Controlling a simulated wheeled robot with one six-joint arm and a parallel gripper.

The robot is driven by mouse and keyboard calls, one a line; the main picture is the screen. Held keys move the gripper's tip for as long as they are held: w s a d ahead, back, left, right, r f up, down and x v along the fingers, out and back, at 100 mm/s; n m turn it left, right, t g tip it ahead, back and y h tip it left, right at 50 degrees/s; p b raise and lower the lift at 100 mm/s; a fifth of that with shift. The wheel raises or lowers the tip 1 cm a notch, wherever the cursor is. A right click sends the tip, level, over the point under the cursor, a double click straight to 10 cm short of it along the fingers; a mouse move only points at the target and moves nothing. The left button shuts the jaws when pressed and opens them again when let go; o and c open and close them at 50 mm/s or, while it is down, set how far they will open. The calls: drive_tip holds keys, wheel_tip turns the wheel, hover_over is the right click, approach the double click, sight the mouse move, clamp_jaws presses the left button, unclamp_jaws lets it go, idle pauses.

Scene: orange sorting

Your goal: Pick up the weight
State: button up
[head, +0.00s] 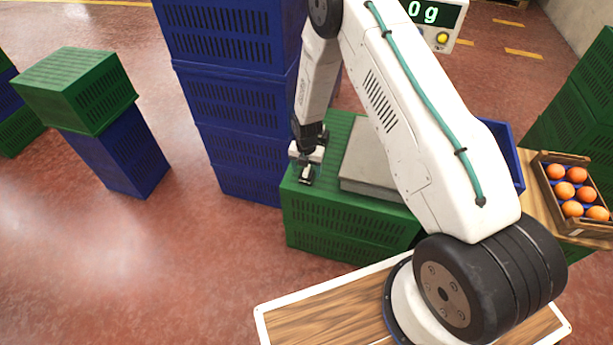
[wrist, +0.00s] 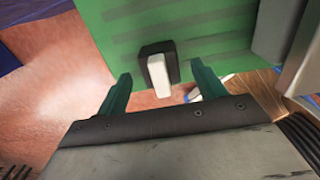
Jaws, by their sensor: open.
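The weight (wrist: 171,64) shows in the wrist view as a dark block with a pale bar on its top face. It sits on the green crate top (wrist: 110,42) near an edge. My gripper (wrist: 160,76) is open, its two green fingers apart on either side of the weight in the picture, with nothing held. In the head view my gripper (head: 306,160) is low over the left part of the green crate (head: 330,232). A small dark and pale shape, likely the weight (head: 305,176), shows just below it. I cannot tell whether the fingers touch the weight.
A grey scale plate (head: 370,160) lies on the same crate, right of my gripper; its display (head: 432,14) reads 0 g. Tall blue crates (head: 235,90) stand close behind on the left. A wooden box (head: 553,205) of oranges stands at the right. Floor is open at the left front.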

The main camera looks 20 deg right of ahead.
wheel_tip(320, 180, down, 2)
drive_tip(key=shift+f, duration=0.15)
drive_tip(key=c, duration=1.4)
drive_tip(key=shift+c, duration=0.2)
